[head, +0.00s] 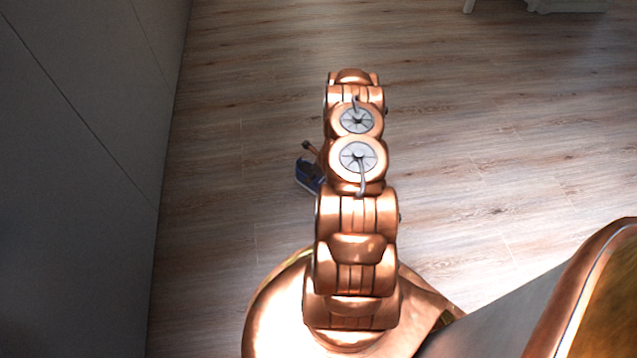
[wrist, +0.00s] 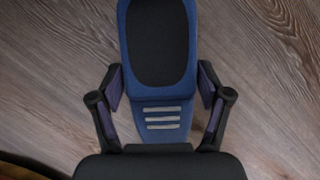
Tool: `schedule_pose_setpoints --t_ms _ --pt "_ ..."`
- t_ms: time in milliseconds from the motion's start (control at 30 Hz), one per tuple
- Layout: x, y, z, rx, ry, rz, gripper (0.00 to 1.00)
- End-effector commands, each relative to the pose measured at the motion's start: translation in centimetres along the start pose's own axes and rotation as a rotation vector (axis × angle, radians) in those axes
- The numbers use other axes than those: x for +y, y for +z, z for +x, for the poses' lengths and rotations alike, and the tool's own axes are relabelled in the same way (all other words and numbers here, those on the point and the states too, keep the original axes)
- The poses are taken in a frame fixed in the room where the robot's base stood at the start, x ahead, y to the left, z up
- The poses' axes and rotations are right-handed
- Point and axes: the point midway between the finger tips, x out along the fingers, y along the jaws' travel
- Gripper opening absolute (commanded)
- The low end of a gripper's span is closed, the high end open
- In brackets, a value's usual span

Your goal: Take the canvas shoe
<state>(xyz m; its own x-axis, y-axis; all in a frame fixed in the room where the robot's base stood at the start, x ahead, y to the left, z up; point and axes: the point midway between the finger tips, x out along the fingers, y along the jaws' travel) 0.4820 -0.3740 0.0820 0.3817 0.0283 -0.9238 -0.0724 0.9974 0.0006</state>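The canvas shoe (wrist: 160,95) is blue with a black inside and pale stripes, and it lies on the wood floor. In the wrist view it runs from the top edge down between the fingers of my gripper (wrist: 160,80). The two fingers are spread, one on each side of the shoe; I cannot tell whether either touches it. The shoe's near end is hidden behind the gripper's dark body. In the head view a small part of the shoe (head: 308,177) shows left of my arm, which hides the rest and most of the gripper.
A grey panelled wall or cabinet front (head: 90,150) stands along the left. A wooden-topped piece with a copper-coloured edge (head: 600,300) is at the lower right. White furniture legs (head: 567,5) show at the top right. The wood floor (head: 480,130) is otherwise clear.

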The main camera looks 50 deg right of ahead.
Motion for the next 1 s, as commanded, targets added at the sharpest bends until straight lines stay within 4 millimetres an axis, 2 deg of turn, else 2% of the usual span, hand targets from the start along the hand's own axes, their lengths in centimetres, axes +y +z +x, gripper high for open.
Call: schedule_pose_setpoints --t_ms 33,400,733,1000 --pt "0.0 0.0 0.0 0.0 0.0 0.0 0.68" --pt "0.0 0.0 0.0 0.0 0.0 0.0 0.31" --pt "0.0 0.3 -0.5 0.0 0.0 -0.001 0.31" --pt "0.0 1.5 -3.7 -0.001 -0.001 0.001 0.31"
